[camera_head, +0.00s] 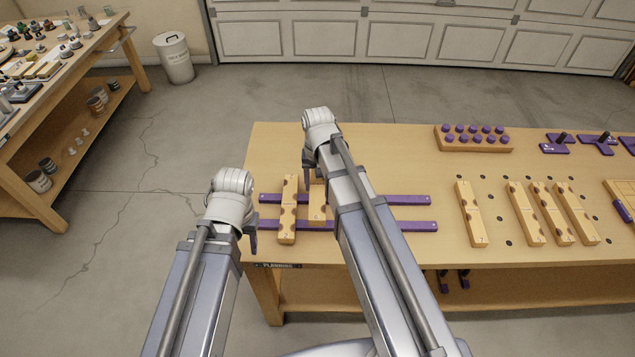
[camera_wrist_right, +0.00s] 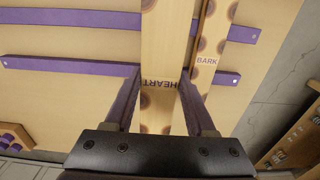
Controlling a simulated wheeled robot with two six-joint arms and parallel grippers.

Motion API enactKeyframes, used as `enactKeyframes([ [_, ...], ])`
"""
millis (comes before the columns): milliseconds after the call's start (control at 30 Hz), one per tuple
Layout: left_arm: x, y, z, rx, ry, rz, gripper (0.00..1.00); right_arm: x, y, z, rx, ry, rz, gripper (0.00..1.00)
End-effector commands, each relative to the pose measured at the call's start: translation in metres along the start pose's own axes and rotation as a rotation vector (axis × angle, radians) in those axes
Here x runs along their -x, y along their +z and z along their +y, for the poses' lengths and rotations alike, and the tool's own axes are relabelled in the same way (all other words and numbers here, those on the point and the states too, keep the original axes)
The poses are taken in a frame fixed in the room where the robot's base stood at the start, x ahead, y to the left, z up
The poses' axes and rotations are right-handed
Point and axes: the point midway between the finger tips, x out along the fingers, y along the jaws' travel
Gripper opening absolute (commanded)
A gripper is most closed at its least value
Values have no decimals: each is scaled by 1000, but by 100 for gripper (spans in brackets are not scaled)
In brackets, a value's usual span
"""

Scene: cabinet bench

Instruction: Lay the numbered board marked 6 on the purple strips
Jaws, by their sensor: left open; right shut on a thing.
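My right gripper (camera_head: 308,172) is shut on a wooden board (camera_head: 317,208) with dark round patches. The right wrist view shows this board (camera_wrist_right: 160,40) between the fingers, with the word HEART on it. It is over the two purple strips (camera_head: 395,226); I cannot tell whether it touches them. Its number is not readable. Another board (camera_head: 287,225) lies across the strips just left of it, and shows in the right wrist view with the word BARK (camera_wrist_right: 206,62). My left gripper (camera_head: 251,238) is open and empty by the bench's left edge. My right arm hides part of the strips.
Several similar boards, including one by itself (camera_head: 470,215), lie on the right of the bench (camera_head: 400,135). A block with purple pegs (camera_head: 473,140) and purple handled pieces (camera_head: 597,143) stand at the back right. A side table (camera_head: 60,85) and a bin (camera_head: 175,60) are farther left.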

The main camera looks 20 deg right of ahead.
Motion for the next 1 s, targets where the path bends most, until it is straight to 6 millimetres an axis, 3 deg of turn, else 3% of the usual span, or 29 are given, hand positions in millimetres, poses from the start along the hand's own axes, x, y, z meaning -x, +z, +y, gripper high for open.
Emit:
enactKeyframes([
  [567,-8,0,1,0,0,0,50,-8,0,0,0,0,0,0],
  [1000,-50,-3,5,0,0,0,50,-51,0,0,0,0,0,0],
])
